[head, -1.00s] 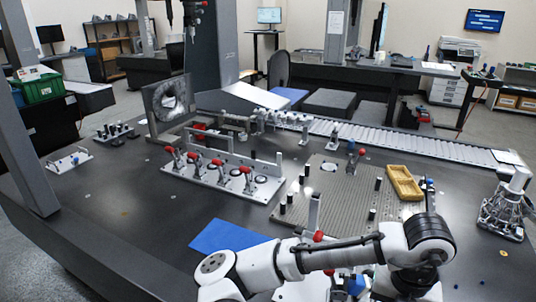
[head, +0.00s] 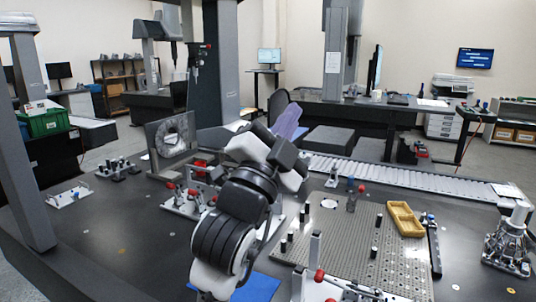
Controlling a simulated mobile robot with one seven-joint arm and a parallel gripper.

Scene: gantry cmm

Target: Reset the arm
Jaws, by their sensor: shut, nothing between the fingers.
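My arm rises from the bottom of the head view, left of the middle. It is bent, with dark ringed joints and white links. Its far part reaches up and away over the black table (head: 110,240), in front of the back edge. I cannot make out my gripper's fingers; the arm's own links seem to hide them. Nothing held by the arm shows.
A clamp fixture with red knobs (head: 182,206) is partly behind my arm. A perforated plate (head: 345,230) with black pegs lies to the right, near a yellow tray (head: 405,219). A white metal part (head: 510,240) stands far right. A roller conveyor (head: 400,178) runs behind.

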